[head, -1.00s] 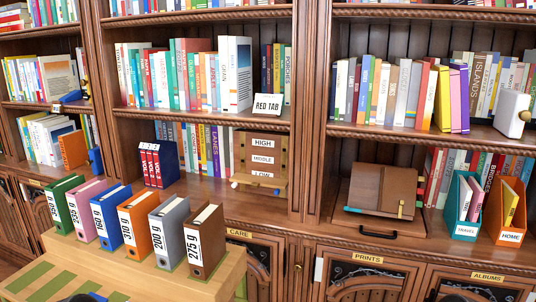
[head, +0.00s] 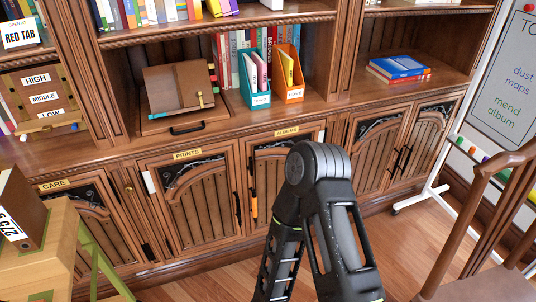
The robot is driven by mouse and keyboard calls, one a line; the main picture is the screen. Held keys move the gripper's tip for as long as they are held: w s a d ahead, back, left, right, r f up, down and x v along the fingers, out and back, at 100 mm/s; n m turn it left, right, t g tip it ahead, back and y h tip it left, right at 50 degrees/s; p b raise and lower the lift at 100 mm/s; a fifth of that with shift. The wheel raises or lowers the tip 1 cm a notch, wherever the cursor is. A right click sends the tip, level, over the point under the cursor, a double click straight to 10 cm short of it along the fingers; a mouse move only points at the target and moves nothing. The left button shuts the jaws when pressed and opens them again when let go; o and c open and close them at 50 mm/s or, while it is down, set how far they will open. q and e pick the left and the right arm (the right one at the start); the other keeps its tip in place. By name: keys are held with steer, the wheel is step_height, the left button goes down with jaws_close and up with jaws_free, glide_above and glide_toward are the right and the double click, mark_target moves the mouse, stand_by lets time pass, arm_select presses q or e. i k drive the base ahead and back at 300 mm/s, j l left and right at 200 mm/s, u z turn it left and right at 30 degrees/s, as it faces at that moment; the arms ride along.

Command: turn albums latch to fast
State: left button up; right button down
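The albums door (head: 275,165) is the lower cabinet door under the yellow ALBUMS label (head: 286,131), and it looks shut. A narrow upright orange piece (head: 254,197) sits at its left side, below a dark strip. A small white piece (head: 321,135) shows at its upper right edge. I cannot tell which of these is the latch, nor how it is set. A black bent arm of mine (head: 318,168) stands in front and hides the door's lower right part. Neither of my grippers' fingers show.
The prints door (head: 190,200) is left of the albums door, and a pair of doors is to the right. A wooden chair (head: 490,220) stands at right before a whiteboard (head: 505,90).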

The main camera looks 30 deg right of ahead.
mark_target(250, 166)
steer(key=z, duration=0.85)
steer(key=i+j+z, duration=0.15)
steer(key=i+z, duration=0.35)
steer(key=i, duration=0.1)
